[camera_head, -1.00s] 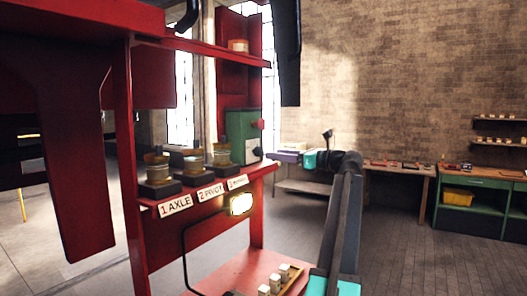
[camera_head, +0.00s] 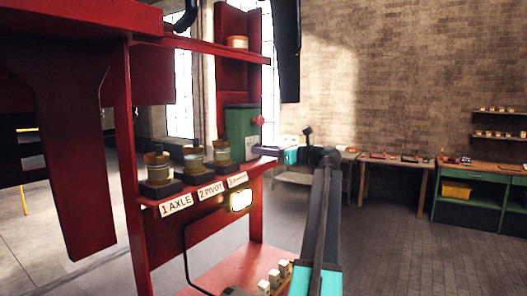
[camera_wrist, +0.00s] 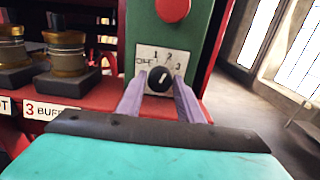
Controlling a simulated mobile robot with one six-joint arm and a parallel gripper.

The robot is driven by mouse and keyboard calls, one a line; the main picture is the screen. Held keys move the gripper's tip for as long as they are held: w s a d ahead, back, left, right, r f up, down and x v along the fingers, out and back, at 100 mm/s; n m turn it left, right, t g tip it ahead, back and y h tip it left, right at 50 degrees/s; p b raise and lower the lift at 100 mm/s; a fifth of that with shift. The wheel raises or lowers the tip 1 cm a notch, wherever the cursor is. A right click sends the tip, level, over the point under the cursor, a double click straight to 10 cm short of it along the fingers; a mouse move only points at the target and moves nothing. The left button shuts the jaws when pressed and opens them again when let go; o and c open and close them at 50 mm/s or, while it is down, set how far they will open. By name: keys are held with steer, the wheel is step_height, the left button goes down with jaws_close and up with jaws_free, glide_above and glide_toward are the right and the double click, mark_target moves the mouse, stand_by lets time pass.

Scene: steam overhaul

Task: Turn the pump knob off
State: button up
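The pump knob (camera_wrist: 159,80) is a round black knob with a white pointer line. It sits on a white dial plate (camera_wrist: 147,54) marked OFF, 1, 2 and 3, low on a green pump box (camera_wrist: 196,30). The pointer leans up and right, roughly toward 2. My gripper (camera_wrist: 160,82) is open, with one pale purple finger on each side of the knob; I cannot tell whether the tips touch it. In the head view my gripper (camera_head: 266,150) reaches the right side of the green box (camera_head: 241,130), and the knob is hidden.
A red button (camera_wrist: 173,9) sits above the dial. Several oil cups on dark bases, such as the one labelled 1 AXLE (camera_head: 157,170), stand left of the box on the red shelf (camera_head: 150,205). A lit lamp (camera_head: 240,200) hangs below.

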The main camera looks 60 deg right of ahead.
steer(key=c, duration=0.6)
steer(key=shift+o, duration=0.2)
steer(key=shift+n+b, duration=0.3)
steer(key=shift+n, duration=0.1)
steer(key=shift+d+n+b, duration=0.1)
steer(key=shift+n+b, duration=0.75)
steer(key=shift+n, duration=0.35)
steer(key=n+b, duration=0.2)
steer(key=n, duration=0.1)
steer(key=shift+f+n+b, duration=0.1)
steer(key=shift+n+b, duration=0.25)
steer(key=shift+n, duration=0.05)
steer(key=n+b, duration=0.4)
steer(key=n, duration=0.1)
steer(key=shift+d, duration=0.1)
steer(key=shift+r+n+b, duration=0.2)
steer(key=shift+n+b, duration=1.4)
steer(key=shift+n, duration=0.5)
